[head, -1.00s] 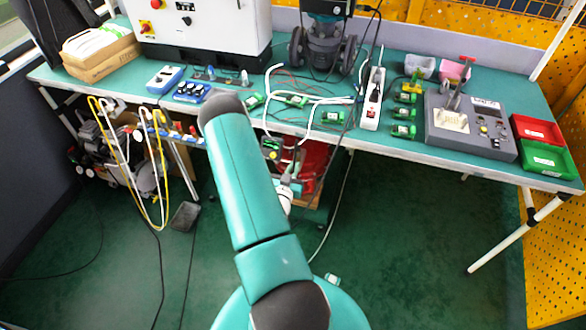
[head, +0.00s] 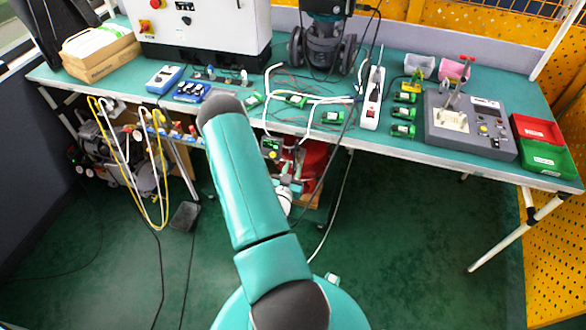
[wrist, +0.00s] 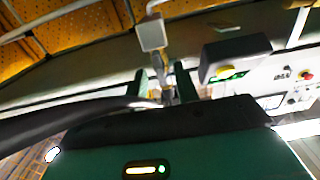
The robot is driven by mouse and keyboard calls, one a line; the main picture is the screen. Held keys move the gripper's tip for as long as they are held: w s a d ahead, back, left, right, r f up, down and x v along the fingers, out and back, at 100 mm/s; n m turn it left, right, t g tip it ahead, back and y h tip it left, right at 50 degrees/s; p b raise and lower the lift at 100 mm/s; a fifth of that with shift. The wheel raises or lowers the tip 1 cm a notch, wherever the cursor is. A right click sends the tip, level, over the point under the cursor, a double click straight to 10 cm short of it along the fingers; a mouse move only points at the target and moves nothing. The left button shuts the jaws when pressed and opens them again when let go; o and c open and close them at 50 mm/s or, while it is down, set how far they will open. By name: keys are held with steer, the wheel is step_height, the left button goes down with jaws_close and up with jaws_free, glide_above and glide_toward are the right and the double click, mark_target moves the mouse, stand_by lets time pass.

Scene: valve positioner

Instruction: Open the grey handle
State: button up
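My gripper (head: 290,184) shows only partly in the head view, low in front of the bench edge and beside my teal arm. In the wrist view its two green fingers stand apart (wrist: 163,82), and a grey metal part shows between and beyond them. I cannot tell whether that part is the grey handle or whether the fingers touch it. No grey handle can be picked out clearly there; my arm hides part of that area.
The green bench (head: 400,155) carries a grey control box (head: 470,128) with a lever, red (head: 537,128) and green (head: 548,160) bins and a power strip (head: 373,98). A red object (head: 312,160) sits under the bench. Yellow and white hoses hang left. Floor at right is clear.

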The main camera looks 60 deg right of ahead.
steer(key=s+a, duration=0.2)
steer(key=a, duration=1.1)
steer(key=shift+a, duration=0.25)
